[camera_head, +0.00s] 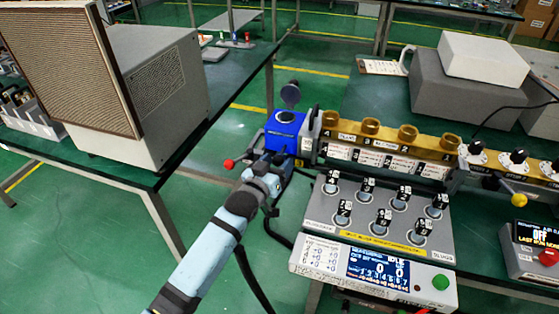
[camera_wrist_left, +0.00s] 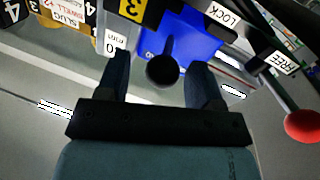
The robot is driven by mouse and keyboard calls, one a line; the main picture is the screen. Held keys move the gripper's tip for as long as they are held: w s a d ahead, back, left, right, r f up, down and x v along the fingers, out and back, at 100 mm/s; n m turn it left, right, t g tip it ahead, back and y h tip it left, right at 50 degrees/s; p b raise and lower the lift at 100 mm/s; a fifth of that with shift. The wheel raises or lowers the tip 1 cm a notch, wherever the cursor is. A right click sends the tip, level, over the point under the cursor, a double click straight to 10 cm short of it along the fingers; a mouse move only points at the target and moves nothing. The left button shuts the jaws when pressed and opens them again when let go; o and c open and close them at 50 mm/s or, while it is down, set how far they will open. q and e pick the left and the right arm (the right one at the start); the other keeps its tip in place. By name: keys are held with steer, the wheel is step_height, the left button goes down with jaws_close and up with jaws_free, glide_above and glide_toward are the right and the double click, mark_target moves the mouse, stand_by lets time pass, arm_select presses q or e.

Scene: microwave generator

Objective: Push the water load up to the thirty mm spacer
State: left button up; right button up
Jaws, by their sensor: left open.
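The water load appears to be the blue box (camera_head: 284,129) with a round opening on top, at the left end of the brass waveguide. It also shows in the left wrist view (camera_wrist_left: 185,45). A pale upright plate (camera_head: 309,132) stands between it and the waveguide. In the wrist view a white label ending in "0 mm" (camera_wrist_left: 116,43) may mark the spacer; its first digit is hidden. My left gripper (camera_head: 279,163) is at the near side of the blue box. In the wrist view its open fingers (camera_wrist_left: 158,68) stand either side of a black round knob (camera_wrist_left: 162,71).
A red-balled lever (camera_head: 229,164) sticks out left of the blue box, near LOCK and FREE labels (camera_wrist_left: 285,62). The brass waveguide (camera_head: 390,136) and a grey control panel (camera_head: 385,215) lie right. A gap with green floor (camera_head: 232,120) separates the benches.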

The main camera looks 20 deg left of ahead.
arm_select(q)
steer(key=p+v, duration=0.1)
steer(key=v, duration=1.1)
steer(key=shift+s, duration=0.2)
arm_select(e)
steer(key=shift+s+d, duration=0.1)
steer(key=shift+s, duration=0.05)
arm_select(q)
steer(key=s+d+f+m+g, duration=0.1)
steer(key=s+f+g, duration=0.2)
steer(key=s+f, duration=0.45)
steer(key=s+d+f+m+g, duration=0.1)
steer(key=s+f+g, duration=0.3)
steer(key=s, duration=0.7)
step_height(320, 180, up, 16)
steer(key=s+a+p, duration=0.1)
steer(key=p, duration=2.1)
steer(key=shift+s+a+f+m+y, duration=0.15)
steer(key=shift+s+m+y, duration=0.15)
steer(key=shift+s+y, duration=0.1)
arm_select(e)
step_height(320, 180, up, 16)
steer(key=s+d, duration=0.1)
steer(key=shift+d+h, duration=0.25)
steer(key=shift+h, duration=0.05)
arm_select(q)
steer(key=shift+w, duration=0.1)
arm_select(e)
steer(key=shift+r, duration=0.3)
